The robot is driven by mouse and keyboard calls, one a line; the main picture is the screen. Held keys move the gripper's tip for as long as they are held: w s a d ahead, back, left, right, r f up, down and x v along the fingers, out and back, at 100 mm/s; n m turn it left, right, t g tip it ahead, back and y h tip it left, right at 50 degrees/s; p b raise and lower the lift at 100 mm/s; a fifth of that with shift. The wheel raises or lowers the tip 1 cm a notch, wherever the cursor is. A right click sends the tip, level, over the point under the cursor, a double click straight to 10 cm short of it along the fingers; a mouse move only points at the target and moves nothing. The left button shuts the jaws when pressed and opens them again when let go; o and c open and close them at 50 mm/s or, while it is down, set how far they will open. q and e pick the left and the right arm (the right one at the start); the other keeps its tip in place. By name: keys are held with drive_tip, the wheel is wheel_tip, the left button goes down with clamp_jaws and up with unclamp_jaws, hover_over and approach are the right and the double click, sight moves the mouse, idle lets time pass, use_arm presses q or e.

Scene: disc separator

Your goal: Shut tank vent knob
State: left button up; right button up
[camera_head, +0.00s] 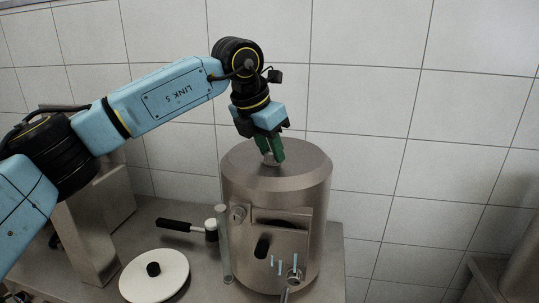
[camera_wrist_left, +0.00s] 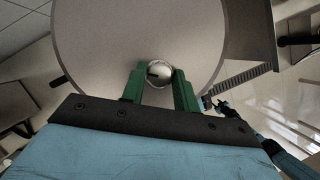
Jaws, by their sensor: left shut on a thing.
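The tank (camera_head: 245,190) is a brushed metal cylinder with a sloped top, standing on a metal counter. Its vent knob (camera_wrist_left: 158,73) is a small shiny round knob with a dark slot, in the middle of the tank's top. In the head view the knob (camera_head: 268,159) is mostly hidden by the fingers. My left gripper (camera_head: 273,155) points down at the tank's top, its green fingers shut on the vent knob. In the left wrist view the green fingers (camera_wrist_left: 159,88) stand on either side of the knob. My right gripper is not in view.
A white disc with a black knob (camera_head: 154,277) lies on the counter at the lower left. A black-handled tool (camera_head: 175,225) lies behind it. The tank's front has a panel with a dark slot (camera_head: 283,222) and fittings. A tiled wall (camera_head: 380,100) stands behind.

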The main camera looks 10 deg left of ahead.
use_arm(q)
drive_tip(key=n+y+b, duration=0.1)
drive_tip(key=n, duration=0.2)
drive_tip(key=shift+d+n+t+b, duration=0.15)
drive_tip(key=shift+n+t+b, duration=0.15)
drive_tip(key=shift+b, duration=0.1)
drive_tip(key=shift+n+y+b, duration=0.7)
drive_tip(key=shift+n+y, duration=0.1)
drive_tip(key=shift+n, duration=0.9)
drive_tip(key=o, duration=1)
drive_tip(key=shift+s+r, duration=0.1)
drive_tip(key=v, duration=1.3)
drive_tip(key=shift+s+d+r, duration=0.1)
